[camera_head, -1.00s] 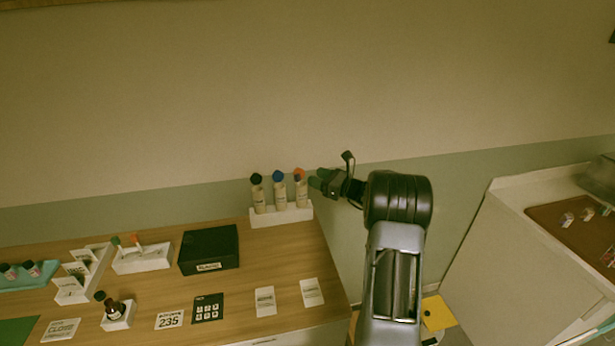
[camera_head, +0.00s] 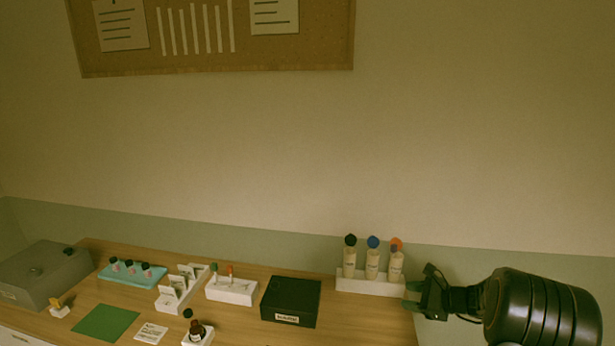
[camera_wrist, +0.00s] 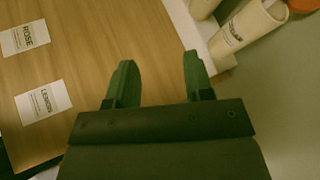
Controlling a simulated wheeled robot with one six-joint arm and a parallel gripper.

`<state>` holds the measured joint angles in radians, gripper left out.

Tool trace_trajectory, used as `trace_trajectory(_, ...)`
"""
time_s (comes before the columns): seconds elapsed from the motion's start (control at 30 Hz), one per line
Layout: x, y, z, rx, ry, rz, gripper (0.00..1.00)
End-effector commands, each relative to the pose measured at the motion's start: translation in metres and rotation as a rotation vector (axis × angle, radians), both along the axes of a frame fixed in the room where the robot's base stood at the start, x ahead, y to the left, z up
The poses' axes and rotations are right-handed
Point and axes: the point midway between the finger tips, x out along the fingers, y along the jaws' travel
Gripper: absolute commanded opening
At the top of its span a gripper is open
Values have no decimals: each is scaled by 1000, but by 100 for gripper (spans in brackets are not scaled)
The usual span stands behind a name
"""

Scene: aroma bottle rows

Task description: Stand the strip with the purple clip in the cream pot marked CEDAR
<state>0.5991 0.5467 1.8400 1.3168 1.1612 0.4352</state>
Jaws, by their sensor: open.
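My gripper (camera_head: 415,295) is at the right end of the table, just right of a white rack (camera_head: 372,286). In the wrist view its two green fingers (camera_wrist: 158,72) are apart with nothing between them. The rack holds three cream containers with black (camera_head: 350,258), blue (camera_head: 373,260) and orange (camera_head: 396,263) tops. A cream container with a label too blurred to read also shows in the wrist view (camera_wrist: 243,30). A white holder (camera_head: 232,292) carries small upright sticks with green and red-orange tops. I cannot make out a purple clip or the word CEDAR.
A black box (camera_head: 291,300) stands between the holder and the rack. A brown bottle (camera_head: 197,331), white card stand (camera_head: 172,299), teal tray (camera_head: 128,277), green mat (camera_head: 106,322) and grey box (camera_head: 45,275) lie leftward. Cards marked ROSE (camera_wrist: 25,38) and LEMON (camera_wrist: 43,102) lie near my gripper.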

Motion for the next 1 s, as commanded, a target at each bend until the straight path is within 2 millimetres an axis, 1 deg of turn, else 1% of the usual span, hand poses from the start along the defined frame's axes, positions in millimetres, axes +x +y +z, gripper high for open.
trace_trajectory(0.03,-23,21,2,-143,-3,137,48)
trace_trajectory(0.07,-37,31,2,-231,-7,221,48)
trace_trajectory(0.1,-57,44,4,-348,-18,342,48)
trace_trajectory(0.17,-87,60,7,-520,-44,524,48)
trace_trajectory(0.2,-105,68,10,-627,-65,639,48)
trace_trajectory(0.3,-146,81,20,-878,-132,905,48)
trace_trajectory(0.4,-178,88,32,-1095,-204,1121,48)
trace_trajectory(0.43,-186,90,36,-1155,-226,1173,48)
trace_trajectory(0.53,-207,96,48,-1322,-293,1307,48)
trace_trajectory(0.6,-218,101,56,-1411,-337,1360,48)
trace_trajectory(0.7,-228,110,66,-1495,-397,1392,48)
trace_trajectory(0.9,-235,129,86,-1571,-509,1377,48)
trace_trajectory(1.0,-236,134,91,-1584,-539,1378,48)
